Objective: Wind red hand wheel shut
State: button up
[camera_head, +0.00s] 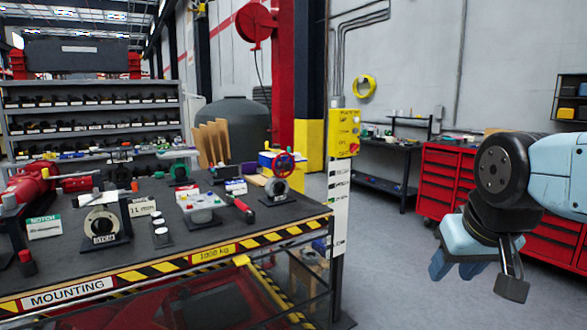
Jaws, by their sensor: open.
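The red hand wheel (284,163) is small in this view, facing me near the right end of the workbench. It sits on a valve actuator (266,157) with blue and yellow parts, above a grey ring-shaped part. Whether the wheel is wound open or shut cannot be told. My gripper (456,269) hangs at the right of the picture, pointing down, with its blue fingers apart and nothing between them. It is well to the right of the bench and apart from the wheel.
The workbench (215,225) has a yellow-black striped edge and holds several tools and fittings. A pale post with a yellow control box (344,132) stands just right of the bench. Red drawer cabinets (445,180) stand behind my arm. Open floor lies between post and gripper.

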aim_at(285, 166)
jog(key=u, duration=0.1)
jog(key=i, duration=0.95)
jog(key=z, duration=0.05)
